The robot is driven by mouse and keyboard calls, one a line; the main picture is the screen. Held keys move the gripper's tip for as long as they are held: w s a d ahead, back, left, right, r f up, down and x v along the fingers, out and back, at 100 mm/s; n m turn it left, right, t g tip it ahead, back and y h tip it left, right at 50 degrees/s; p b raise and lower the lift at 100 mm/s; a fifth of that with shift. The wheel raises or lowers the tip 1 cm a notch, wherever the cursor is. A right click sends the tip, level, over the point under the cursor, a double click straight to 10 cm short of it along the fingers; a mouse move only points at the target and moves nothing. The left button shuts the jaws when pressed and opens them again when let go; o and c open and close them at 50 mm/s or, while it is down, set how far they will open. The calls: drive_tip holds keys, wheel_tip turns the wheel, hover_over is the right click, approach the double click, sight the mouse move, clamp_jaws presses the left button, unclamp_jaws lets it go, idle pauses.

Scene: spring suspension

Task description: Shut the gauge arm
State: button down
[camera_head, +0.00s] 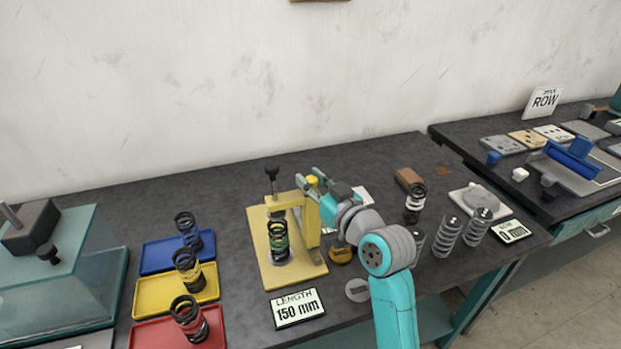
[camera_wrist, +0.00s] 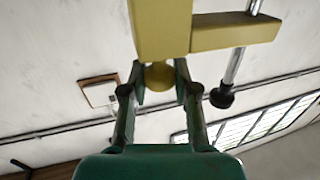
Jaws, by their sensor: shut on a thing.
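The yellow length gauge (camera_head: 314,270) stands on the bench, with its yellow gauge arm (camera_head: 288,199) reaching left from the post over a spring with a green band (camera_head: 279,241). A black-tipped metal rod (camera_head: 272,178) passes through the arm's left end. My gripper (camera_head: 314,181) is at the arm's right end, by the top of the post. In the wrist view, my gripper's fingers (camera_wrist: 160,82) are closed on both sides of a round yellow knob (camera_wrist: 158,74) on the gauge arm. The fingertips partly hide the knob.
Blue (camera_head: 153,262), yellow (camera_head: 147,303) and red (camera_head: 143,338) trays with springs lie to the left. A sign reading 150 mm (camera_head: 298,307) stands in front.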

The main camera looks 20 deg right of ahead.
drive_tip(key=shift+s, duration=0.1)
drive_tip(key=c, duration=0.9)
unclamp_jaws()
drive_tip(key=shift+o, duration=0.2)
drive_tip(key=shift+s, duration=0.1)
drive_tip(key=v, duration=1.2)
